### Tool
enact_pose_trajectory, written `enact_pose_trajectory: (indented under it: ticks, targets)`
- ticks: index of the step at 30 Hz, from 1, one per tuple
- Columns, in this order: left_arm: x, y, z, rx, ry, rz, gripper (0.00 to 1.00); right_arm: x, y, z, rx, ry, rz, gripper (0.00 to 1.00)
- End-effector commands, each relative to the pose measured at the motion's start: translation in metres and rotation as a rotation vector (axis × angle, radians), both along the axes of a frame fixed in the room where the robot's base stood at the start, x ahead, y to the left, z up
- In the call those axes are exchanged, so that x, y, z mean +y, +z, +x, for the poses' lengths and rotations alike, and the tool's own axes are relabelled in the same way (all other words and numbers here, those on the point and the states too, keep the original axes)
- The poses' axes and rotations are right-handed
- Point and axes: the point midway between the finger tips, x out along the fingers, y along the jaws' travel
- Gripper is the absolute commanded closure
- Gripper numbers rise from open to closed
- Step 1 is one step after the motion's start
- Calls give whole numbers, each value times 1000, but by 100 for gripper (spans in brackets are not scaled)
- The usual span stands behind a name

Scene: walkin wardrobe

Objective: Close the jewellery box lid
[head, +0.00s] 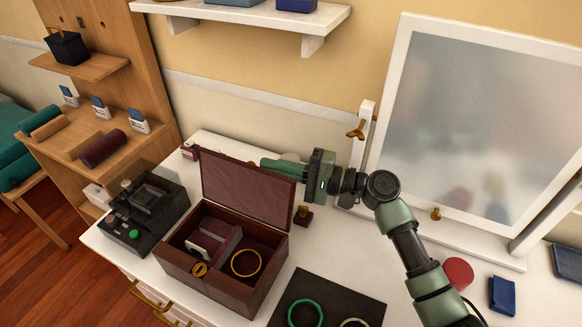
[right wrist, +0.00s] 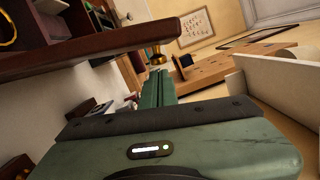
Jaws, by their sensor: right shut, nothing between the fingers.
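The dark red-brown jewellery box (head: 208,284) stands on the white dresser top with its lid (head: 245,192) open, about upright at the back. A gold bangle (head: 246,263) lies inside it. My right gripper (head: 268,163) reaches in from the right, behind the lid's upper edge; the lid partly hides its fingers. In the right wrist view its green fingers (right wrist: 157,88) are together and empty, beside the brown lid (right wrist: 95,56). I cannot tell whether they touch the lid. My left gripper is not in view.
A black device (head: 145,218) stands left of the box. A dark mat (head: 335,295) with a green bangle lies in front right. A small dark stamp-like object (head: 303,217) stands just right of the box. A large mirror (head: 470,130) stands behind my right arm.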

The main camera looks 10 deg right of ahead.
Motion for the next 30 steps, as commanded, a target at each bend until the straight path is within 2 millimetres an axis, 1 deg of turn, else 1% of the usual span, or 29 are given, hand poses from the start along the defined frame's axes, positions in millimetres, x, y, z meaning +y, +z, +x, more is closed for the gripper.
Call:
enact_pose_trajectory:
  ticks: [1,5,17,30]
  targets:
    - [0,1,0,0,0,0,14,4,1,2,-1,1,0,100]
    - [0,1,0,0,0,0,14,8,0,3,-1,0,-2,100]
    - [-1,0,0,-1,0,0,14,8,1,3,-7,0,-5,100]
    - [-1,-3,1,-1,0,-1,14,11,8,-2,-88,0,-59,100]
